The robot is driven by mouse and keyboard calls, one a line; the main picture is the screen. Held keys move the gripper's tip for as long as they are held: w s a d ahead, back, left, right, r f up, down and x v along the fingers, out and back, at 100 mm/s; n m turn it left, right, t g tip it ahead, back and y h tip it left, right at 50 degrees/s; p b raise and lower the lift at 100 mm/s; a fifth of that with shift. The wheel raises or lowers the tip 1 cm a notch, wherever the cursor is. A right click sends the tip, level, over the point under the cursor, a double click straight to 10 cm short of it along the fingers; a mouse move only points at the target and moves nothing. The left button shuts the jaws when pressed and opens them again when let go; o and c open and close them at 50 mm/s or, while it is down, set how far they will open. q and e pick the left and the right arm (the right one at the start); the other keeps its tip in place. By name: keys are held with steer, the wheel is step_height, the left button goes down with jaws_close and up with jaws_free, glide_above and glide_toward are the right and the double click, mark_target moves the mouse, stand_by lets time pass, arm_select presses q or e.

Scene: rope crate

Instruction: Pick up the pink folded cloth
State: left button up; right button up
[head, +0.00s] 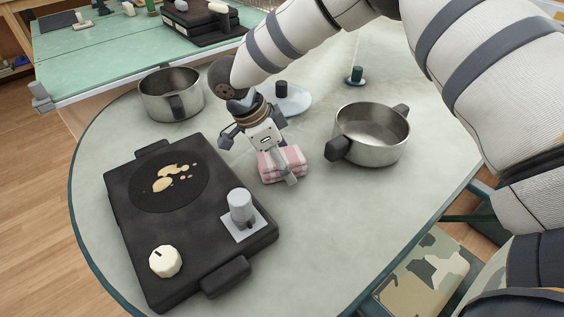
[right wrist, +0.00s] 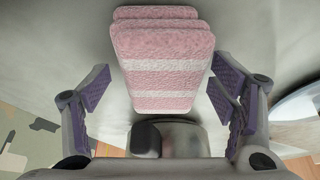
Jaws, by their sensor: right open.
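The pink folded cloth (head: 281,164) with pale stripes lies on the round table (head: 335,225), between the black griddle and the right-hand pot. My right gripper (head: 258,156) is above it, pointing down, and partly covers it in the head view. In the right wrist view the cloth (right wrist: 163,65) shows as a folded stack, ahead of and between the spread fingers of the right gripper (right wrist: 160,95). The gripper is open and empty. I cannot tell whether a finger touches the cloth. My left gripper is not in view.
A black griddle (head: 133,245) with a knob and a grey cylinder on a plate (head: 242,223) fills the left front. One steel pot (head: 171,97) stands behind it, another (head: 372,138) right of the cloth. A pale blue dish (head: 298,100) is behind the gripper. The front-right table is clear.

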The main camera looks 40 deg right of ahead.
mark_target(288, 155)
steer(key=shift+f, duration=0.1)
steer(key=shift+c, duration=0.5)
steer(key=c, duration=1.3)
steer(key=shift+o, duration=0.2)
steer(key=shift+r, duration=0.25)
step_height(288, 155, up, 4)
steer(key=shift+f, duration=0.1)
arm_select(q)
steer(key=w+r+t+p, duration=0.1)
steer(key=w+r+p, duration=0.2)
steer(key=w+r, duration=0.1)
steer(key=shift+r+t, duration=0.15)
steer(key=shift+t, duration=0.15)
arm_select(e)
steer(key=s+a+r, duration=0.7)
steer(key=s+r, duration=0.2)
steer(key=s, duration=0.3)
steer(key=shift+s, duration=0.15)
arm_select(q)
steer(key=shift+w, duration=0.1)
arm_select(e)
steer(key=shift+r, duration=0.1)
